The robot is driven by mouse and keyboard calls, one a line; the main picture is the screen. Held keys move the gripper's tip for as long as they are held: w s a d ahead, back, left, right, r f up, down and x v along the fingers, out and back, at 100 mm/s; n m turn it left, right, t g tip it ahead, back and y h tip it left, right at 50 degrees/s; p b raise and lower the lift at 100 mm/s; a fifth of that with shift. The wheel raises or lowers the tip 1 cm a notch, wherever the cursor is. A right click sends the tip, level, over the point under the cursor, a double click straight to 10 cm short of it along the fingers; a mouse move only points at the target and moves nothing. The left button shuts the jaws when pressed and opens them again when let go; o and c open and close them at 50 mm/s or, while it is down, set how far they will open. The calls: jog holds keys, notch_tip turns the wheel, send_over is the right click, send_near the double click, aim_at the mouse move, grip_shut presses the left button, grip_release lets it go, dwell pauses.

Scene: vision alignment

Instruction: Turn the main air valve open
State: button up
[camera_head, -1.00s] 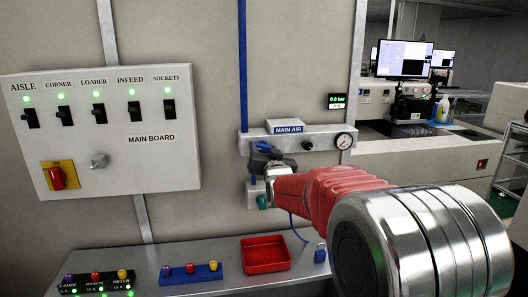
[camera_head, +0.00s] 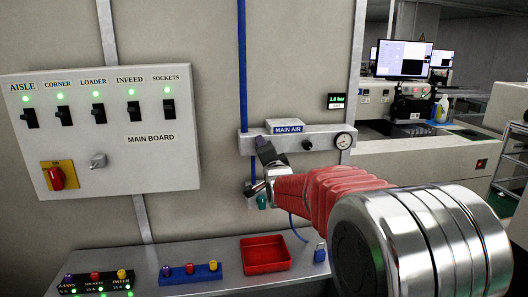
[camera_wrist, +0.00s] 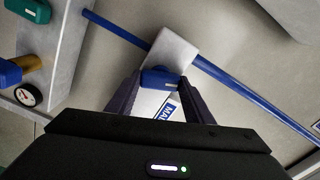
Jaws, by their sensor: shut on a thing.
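The main air unit is a pale bar (camera_head: 322,137) on the wall, with a MAIN AIR label (camera_head: 288,129) and a round gauge (camera_head: 343,141). My gripper (camera_head: 265,146) is at the bar's left end, below and left of the label. In the wrist view, the blue valve handle (camera_wrist: 160,79) lies between my two dark fingers, and my gripper (camera_wrist: 163,84) is shut on it. The handle is hidden behind my gripper in the head view. The small display (camera_head: 337,101) above the bar shows green digits that look like 1.8 bar.
The main board (camera_head: 104,139) with several switches hangs left of the valve. A red tray (camera_head: 265,255), a blue block with knobs (camera_head: 190,273) and a blue padlock (camera_head: 320,253) are on the bench below. A blue pipe (camera_head: 242,75) runs up the wall.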

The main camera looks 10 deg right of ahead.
jog(key=shift+d+f+m, duration=0.1)
jog(key=shift+m, duration=1.05)
jog(key=shift+d+f+m, duration=0.1)
jog(key=shift+m, duration=1.05)
jog(key=o, duration=0.7)
jog(key=shift+d, duration=0.1)
jog(key=o, duration=0.4)
jog(key=shift+c, duration=0.2)
jog(key=shift+r, duration=0.1)
jog(key=shift+a, duration=0.2)
jog(key=s, duration=1.3)
jog(key=shift+s, duration=0.4)
